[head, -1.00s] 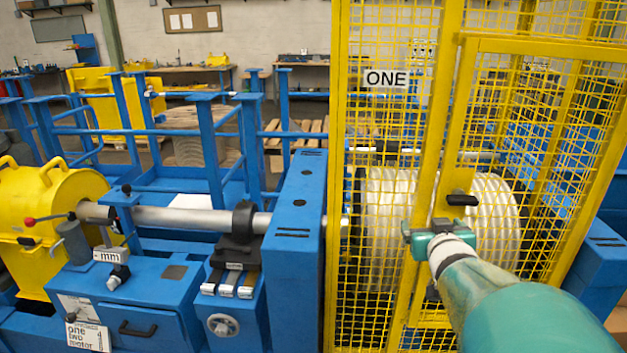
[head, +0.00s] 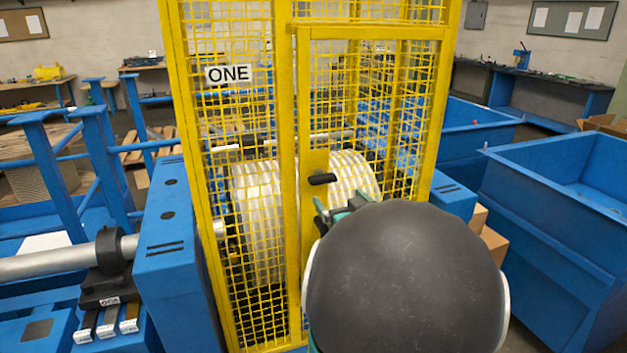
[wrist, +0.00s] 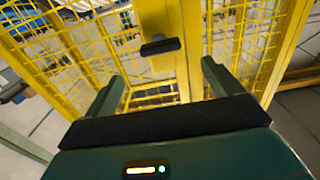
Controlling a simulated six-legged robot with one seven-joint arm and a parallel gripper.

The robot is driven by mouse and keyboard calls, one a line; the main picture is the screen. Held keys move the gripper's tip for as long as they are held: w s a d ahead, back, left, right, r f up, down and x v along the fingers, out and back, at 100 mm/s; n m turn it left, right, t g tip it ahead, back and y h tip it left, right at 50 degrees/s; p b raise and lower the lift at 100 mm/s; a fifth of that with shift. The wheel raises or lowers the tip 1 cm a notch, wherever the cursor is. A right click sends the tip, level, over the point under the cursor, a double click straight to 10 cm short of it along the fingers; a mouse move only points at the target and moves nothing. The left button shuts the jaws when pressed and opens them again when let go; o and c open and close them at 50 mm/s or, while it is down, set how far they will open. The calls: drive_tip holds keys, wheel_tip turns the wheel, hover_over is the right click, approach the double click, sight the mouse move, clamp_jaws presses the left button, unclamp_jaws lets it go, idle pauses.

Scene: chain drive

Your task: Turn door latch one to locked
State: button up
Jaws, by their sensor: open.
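The yellow mesh guard door (head: 375,38) stands in its yellow frame, beside the sign ONE (head: 228,74). The door latch is a short black handle (head: 322,178) on a yellow plate, lying about level. In the wrist view the latch handle (wrist: 160,46) shows ahead of the fingers, near the top centre. My gripper (wrist: 158,85) is open and empty, its two fingers spread either side of the yellow plate's line and short of the handle. In the head view my arm's dark rounded link hides most of the gripper and the lower door.
A white ribbed drum (head: 258,200) sits behind the mesh. A blue housing (head: 178,250) with a shaft (head: 50,260) stands left of the cage. Large blue bins (head: 560,200) stand at the right, with cardboard boxes (head: 493,243) between them and the cage.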

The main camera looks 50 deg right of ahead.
sight(325, 182)
drive_tip(key=x, duration=1.1)
drive_tip(key=shift+w+d, duration=0.15)
drive_tip(key=shift+w, duration=0.1)
drive_tip(key=c, duration=1)
drive_tip(key=shift+n, duration=0.5)
drive_tip(key=n, duration=0.3)
drive_tip(key=shift+n, duration=0.4)
drive_tip(key=n, duration=0.4)
drive_tip(key=shift+n, duration=0.3)
drive_tip(key=n, duration=0.8)
drive_tip(key=shift+n, duration=0.3)
